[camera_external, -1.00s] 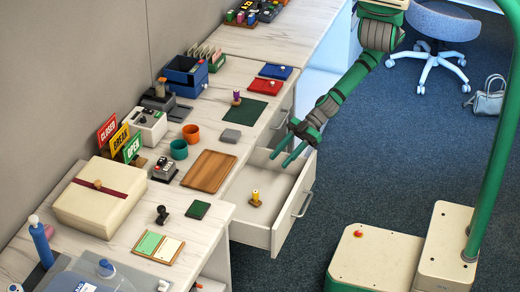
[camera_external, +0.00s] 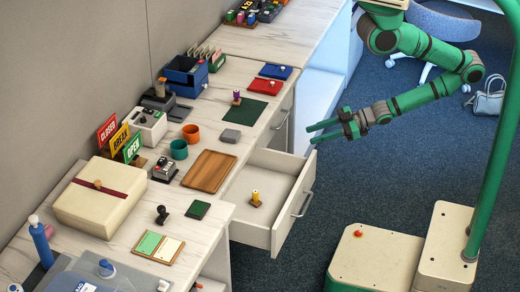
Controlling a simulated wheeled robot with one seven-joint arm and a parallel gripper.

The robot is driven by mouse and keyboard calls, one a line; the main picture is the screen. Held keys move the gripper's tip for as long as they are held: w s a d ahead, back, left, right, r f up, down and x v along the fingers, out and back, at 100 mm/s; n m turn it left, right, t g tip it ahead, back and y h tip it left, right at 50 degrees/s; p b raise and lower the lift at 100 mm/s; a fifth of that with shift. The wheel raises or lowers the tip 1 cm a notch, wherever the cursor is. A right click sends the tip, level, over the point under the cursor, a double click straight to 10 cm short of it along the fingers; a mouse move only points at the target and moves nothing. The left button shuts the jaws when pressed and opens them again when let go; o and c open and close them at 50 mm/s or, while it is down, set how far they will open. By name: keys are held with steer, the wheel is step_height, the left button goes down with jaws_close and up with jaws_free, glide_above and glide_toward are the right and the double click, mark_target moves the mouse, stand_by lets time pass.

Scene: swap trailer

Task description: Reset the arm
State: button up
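My green arm reaches leftward from the upper right in the external view. My gripper (camera_external: 324,130) is open, with its two fingers apart and nothing between them. It is in the air beside the desk, just right of and above the open drawer (camera_external: 258,232). A yellow peg-like piece on a small base (camera_external: 255,198) stands inside the drawer. My gripper does not touch the drawer or the desk.
The desk (camera_external: 245,150) holds a wooden tray (camera_external: 209,171), orange and teal cups, upright signs and a cream box (camera_external: 98,205). The drawer juts out with its handle (camera_external: 303,204). An office chair and a bag (camera_external: 487,101) are behind my arm.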

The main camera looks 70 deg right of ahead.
step_height(320, 180, up, 8)
steer(key=s+d+m+t+h, duration=0.1)
steer(key=d+m+t+h, duration=0.1)
steer(key=m+h, duration=0.5)
steer(key=shift+s+f+t, duration=0.2)
steer(key=shift+t, duration=0.1)
